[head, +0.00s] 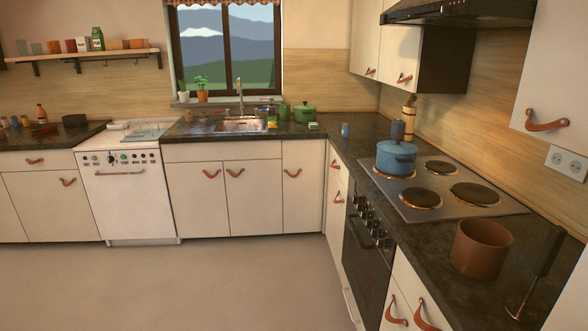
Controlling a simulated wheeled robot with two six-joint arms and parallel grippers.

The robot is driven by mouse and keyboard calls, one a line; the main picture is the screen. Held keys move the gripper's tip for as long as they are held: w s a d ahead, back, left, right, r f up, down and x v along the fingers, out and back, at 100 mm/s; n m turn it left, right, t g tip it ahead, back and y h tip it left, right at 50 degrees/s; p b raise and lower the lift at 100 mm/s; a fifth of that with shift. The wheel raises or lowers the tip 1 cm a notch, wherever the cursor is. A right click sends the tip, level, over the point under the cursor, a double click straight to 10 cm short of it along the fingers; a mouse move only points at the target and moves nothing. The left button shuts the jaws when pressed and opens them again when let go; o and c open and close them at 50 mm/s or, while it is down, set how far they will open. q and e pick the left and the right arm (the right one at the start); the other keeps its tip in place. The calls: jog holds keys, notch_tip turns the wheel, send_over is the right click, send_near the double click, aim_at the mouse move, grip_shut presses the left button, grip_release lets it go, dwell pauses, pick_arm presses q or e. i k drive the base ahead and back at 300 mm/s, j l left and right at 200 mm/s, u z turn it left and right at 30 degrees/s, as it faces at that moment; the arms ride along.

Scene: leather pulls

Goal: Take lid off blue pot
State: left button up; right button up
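The blue pot (395,163) stands on the back left burner of the stove, on the right-hand counter. Its blue lid (397,148) sits on top of it and looks closed. Neither of my grippers shows in the head view, so nothing of mine touches the pot or lid.
The stove (447,207) has several dark burners, some with glowing orange rims. A brown pot (480,249) and a dark-handled utensil (541,262) are on the near counter. A green pot (305,113) stands by the sink (240,125). A black hood (460,12) hangs above. The floor (180,285) is clear.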

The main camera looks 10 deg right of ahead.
aim_at(398, 146)
jog(key=i+j+z, duration=0.1)
jog(key=i+z, duration=0.3)
jog(key=i+j+z, duration=0.2)
jog(key=i+z, duration=0.2)
jog(key=i+j+z, duration=0.65)
jog(key=z, duration=0.15)
